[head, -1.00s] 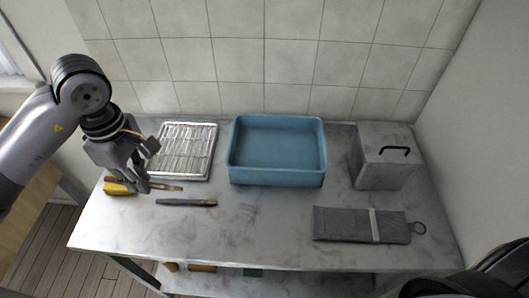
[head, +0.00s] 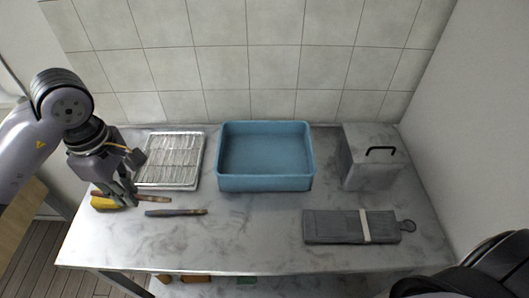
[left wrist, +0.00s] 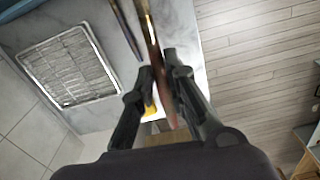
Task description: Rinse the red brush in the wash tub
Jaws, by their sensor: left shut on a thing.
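The brush with the reddish handle (head: 154,198) is in my left gripper (head: 127,200), at the left end of the table. In the left wrist view the brush (left wrist: 156,55) runs between the two fingers of the gripper (left wrist: 160,75), which are shut on it. I cannot tell whether it is clear of the tabletop. The wash tub (head: 266,182) is a blue rectangular basin at the back middle of the table, well to the right of the gripper. My right gripper is not in view.
A dark brush-like tool (head: 176,212) lies just right of the gripper, and a yellow thing (head: 106,201) beside it. A wire-rack tray (head: 198,175) stands left of the tub. A grey box (head: 373,170) and grey roll (head: 345,229) are at right. The front middle is clear.

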